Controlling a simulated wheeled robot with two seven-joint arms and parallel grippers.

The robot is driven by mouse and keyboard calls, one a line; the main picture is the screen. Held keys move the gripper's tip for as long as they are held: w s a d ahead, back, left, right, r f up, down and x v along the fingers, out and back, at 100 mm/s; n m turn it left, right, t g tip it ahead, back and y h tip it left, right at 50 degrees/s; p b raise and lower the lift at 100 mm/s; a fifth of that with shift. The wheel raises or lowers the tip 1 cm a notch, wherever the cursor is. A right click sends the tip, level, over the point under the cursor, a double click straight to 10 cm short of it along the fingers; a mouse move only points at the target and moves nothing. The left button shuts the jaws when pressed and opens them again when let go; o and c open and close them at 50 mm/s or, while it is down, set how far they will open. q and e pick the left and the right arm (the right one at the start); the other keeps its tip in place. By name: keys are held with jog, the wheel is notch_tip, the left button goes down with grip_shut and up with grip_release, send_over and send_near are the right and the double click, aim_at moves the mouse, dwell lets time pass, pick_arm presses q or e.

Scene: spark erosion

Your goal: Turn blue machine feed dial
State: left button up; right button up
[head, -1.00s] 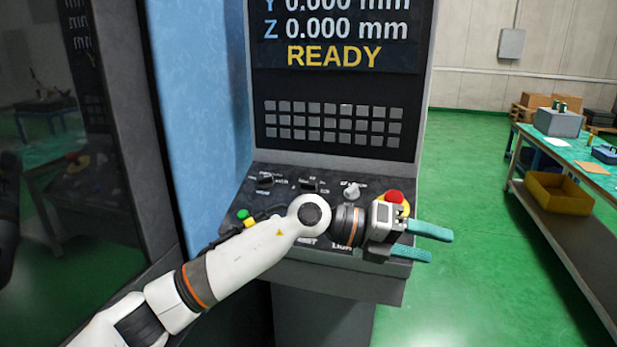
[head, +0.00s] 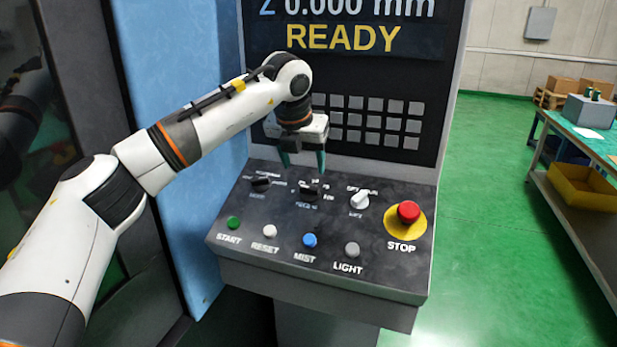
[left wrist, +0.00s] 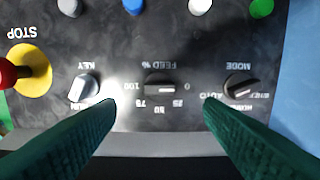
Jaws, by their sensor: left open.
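The feed dial (head: 309,191) is a black knob in the middle of the top row on the sloped control panel. In the left wrist view the dial (left wrist: 160,87) shows upside down, between marks from 0 to 100. Its grip bar lies roughly sideways; its exact setting is hard to read. My left gripper (head: 303,162) points down just above and behind the dial, open and empty. In the left wrist view its two green fingers (left wrist: 158,106) stand wide apart, one toward each side of the dial, not touching it. My right gripper is not in view.
The black mode knob (head: 261,182) is left of the dial and the pale key switch (head: 359,199) right. The red stop button (head: 409,211) is at far right. Start, reset, mist and light buttons line the front. A keypad and screen rise behind. A bench (head: 600,145) stands right.

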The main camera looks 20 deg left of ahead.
aim_at(309, 186)
pick_arm(q)
jog(key=x, duration=0.4)
jog(key=shift+w+p, duration=0.3)
jog(key=shift+p, duration=0.1)
jog(key=x, duration=0.2)
jog(key=shift+w+f, duration=0.15)
jog(key=shift+f, duration=0.1)
jog(key=shift+f+p, duration=0.25)
jog(key=shift+p, duration=0.05)
jog(key=shift+w+f, duration=0.1)
jog(key=shift+f, duration=0.2)
jog(key=shift+c, duration=0.9)
jog(key=c, duration=0.8)
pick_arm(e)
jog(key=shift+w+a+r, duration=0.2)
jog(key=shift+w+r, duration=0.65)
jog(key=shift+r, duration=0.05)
